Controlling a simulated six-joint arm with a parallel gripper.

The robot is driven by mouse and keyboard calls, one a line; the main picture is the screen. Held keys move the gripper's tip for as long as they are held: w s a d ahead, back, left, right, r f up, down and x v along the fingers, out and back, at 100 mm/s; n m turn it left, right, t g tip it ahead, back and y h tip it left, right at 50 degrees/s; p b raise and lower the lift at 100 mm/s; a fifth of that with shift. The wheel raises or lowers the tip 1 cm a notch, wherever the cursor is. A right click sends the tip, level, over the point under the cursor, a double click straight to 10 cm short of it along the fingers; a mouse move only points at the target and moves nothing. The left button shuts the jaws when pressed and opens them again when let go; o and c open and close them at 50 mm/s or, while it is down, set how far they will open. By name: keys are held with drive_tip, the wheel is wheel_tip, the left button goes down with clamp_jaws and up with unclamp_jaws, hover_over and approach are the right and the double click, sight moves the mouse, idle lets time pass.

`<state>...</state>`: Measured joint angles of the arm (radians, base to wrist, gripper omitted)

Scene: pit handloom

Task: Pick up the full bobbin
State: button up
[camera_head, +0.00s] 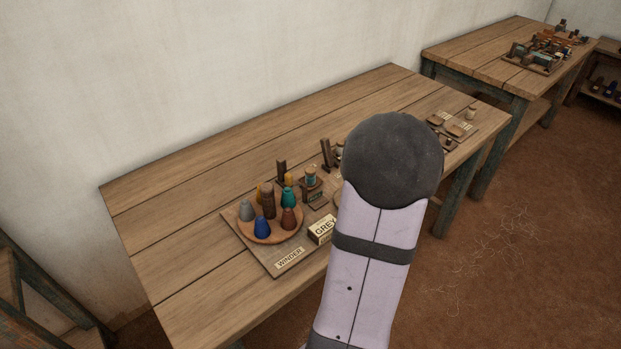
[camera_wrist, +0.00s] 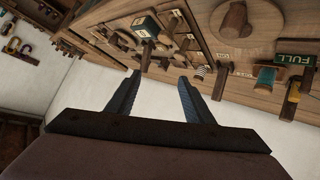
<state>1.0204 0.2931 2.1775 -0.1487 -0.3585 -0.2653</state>
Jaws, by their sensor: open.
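A green label reading FULL (camera_wrist: 297,59) shows at the right edge of the wrist view. The bobbin is well to the right of the fingers in the wrist view. In the head view my arm hides the gripper.
A round tray (camera_head: 272,238) holds several coloured thread cones. A GREY box (camera_head: 322,229) and a WINDER label (camera_head: 289,260) are beside it. Dark upright posts (camera_head: 326,154) stand behind. The table's left part (camera_head: 165,215) is clear. Another cluttered table (camera_head: 470,58) stands at back right.

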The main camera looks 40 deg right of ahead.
drive_tip(key=w+a+f+n+t+y+b, duration=0.1)
drive_tip(key=w+a+f+n+t+y, duration=0.15)
drive_tip(key=w+a+t, duration=0.3)
drive_tip(key=n+t+y, duration=0.1)
drive_tip(key=n+y, duration=0.2)
drive_tip(key=y, duration=0.3)
approach(311, 170)
drive_tip(key=shift+h, duration=0.25)
drive_tip(key=shift+a+x, duration=0.2)
drive_tip(key=shift+x, duration=0.7)
drive_tip(key=shift+a+x, duration=0.2)
drive_tip(key=shift+x, duration=0.7)
drive_tip(key=shift+a+x, duration=0.15)
drive_tip(key=shift+x, duration=0.75)
drive_tip(key=shift+w, duration=0.1)
drive_tip(key=shift+d+p+x, duration=0.2)
drive_tip(key=shift+p+x, duration=0.25)
drive_tip(key=shift+x, duration=0.85)
drive_tip(key=shift+d+p+x, duration=0.2)
drive_tip(key=shift+p+x, duration=0.25)
drive_tip(key=shift+x, duration=0.85)
drive_tip(key=c, duration=1.2)
